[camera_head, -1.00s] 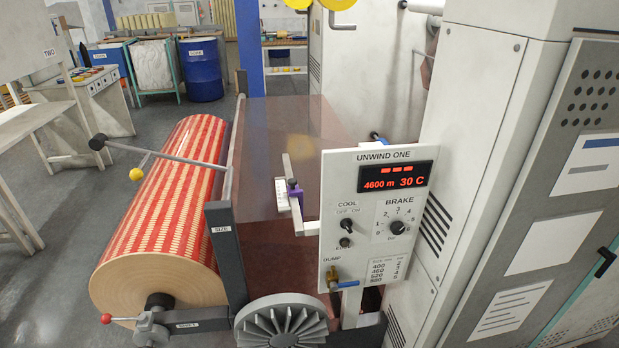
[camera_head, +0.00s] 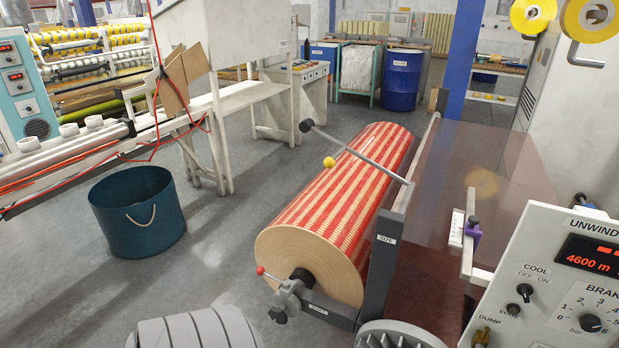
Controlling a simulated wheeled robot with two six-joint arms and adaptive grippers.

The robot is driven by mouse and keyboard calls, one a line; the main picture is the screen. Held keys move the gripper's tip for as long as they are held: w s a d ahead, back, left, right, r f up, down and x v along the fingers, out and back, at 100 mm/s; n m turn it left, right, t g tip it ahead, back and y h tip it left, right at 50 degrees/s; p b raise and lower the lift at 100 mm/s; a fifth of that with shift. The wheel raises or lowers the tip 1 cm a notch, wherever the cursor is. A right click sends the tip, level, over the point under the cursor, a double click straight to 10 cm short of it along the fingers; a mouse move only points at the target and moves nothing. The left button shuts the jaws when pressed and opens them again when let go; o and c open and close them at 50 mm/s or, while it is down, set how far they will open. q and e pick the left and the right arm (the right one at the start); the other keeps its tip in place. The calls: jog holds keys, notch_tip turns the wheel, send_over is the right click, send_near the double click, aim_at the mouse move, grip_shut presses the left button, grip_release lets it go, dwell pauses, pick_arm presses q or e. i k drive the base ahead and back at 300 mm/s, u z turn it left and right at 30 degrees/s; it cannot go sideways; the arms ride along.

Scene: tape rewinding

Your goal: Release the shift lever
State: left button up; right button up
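A short lever with a red ball knob (camera_head: 260,270) sticks out to the left from a grey metal clamp (camera_head: 287,300) at the near end of the roll. The clamp is at the dark core end of the large red-and-cream striped roll (camera_head: 345,190), on a dark bracket with a small white label too small to read now. I cannot tell whether this is the shift lever. Another long grey lever (camera_head: 360,155) with a black end knob lies across above the roll, with a yellow ball (camera_head: 329,162) hanging near it. Neither of my grippers is in view.
The unwind panel (camera_head: 560,280) with its knobs and display stands at the right. A grey ribbed object (camera_head: 195,330) rises at the bottom edge, left of a finned wheel (camera_head: 400,338). A blue bucket (camera_head: 138,212) stands on the floor. Floor between bucket and roll is clear.

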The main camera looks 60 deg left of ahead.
aim_at(260, 271)
jog(key=u, duration=2.1)
jog(key=k, duration=0.45)
jog(key=z, duration=0.6)
jog(key=k, duration=0.9)
jog(key=u, duration=0.1)
jog(key=i, duration=0.55)
jog(key=u, duration=0.75)
jog(key=i, duration=0.95)
jog(key=z, duration=0.8)
jog(key=i, duration=0.55)
jog(key=z, duration=0.5)
